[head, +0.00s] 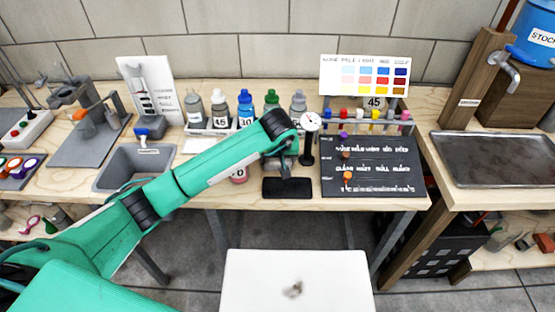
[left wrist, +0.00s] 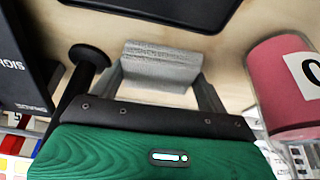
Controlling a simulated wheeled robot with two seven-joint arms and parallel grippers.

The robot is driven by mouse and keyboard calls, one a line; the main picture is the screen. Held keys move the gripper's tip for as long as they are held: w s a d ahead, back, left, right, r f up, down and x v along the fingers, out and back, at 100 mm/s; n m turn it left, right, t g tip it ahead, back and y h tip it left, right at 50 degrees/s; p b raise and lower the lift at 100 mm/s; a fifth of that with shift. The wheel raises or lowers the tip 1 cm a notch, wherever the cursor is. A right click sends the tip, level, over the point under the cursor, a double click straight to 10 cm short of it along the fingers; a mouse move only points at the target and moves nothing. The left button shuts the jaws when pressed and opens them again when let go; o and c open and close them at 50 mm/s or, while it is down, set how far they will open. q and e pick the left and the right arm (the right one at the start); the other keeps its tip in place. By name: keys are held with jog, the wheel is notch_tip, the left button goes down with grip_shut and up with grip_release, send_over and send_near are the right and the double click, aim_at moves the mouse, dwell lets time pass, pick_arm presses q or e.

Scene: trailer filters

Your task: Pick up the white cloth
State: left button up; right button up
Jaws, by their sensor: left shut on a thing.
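My left gripper (head: 284,170) reaches across the workbench, pointing down behind a black pad. In the left wrist view, a pale grey-white folded cloth (left wrist: 162,65) sits between the two grey fingers of the left gripper (left wrist: 160,85), which are shut on it. The cloth looks like a small block with a ribbed edge. In the head view, the arm and gripper hide most or all of the cloth. I cannot tell whether the cloth touches the bench. My right gripper is not in view.
A black pad (head: 287,188) lies in front of the gripper. A pink-red bottle (head: 239,175) stands to its left, a dial gauge (head: 310,122) on a black stand to its right. Further right is a dark lettered board (head: 400,190). Several bottles stand behind. A sink (head: 112,178) is at left.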

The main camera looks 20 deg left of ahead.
pick_arm(q)
jog(key=shift+r, duration=0.1)
jog(key=shift+r, duration=0.4)
jog(key=shift+r+p, duration=0.8)
jog(key=shift+r, duration=0.05)
notch_tip(320, 180, up, 12)
jog(key=p, duration=0.6)
notch_tip(320, 180, up, 5)
jog(key=p, duration=0.2)
send_over(277, 160)
jog(key=shift+w+r, duration=0.1)
jog(key=shift+r, duration=0.05)
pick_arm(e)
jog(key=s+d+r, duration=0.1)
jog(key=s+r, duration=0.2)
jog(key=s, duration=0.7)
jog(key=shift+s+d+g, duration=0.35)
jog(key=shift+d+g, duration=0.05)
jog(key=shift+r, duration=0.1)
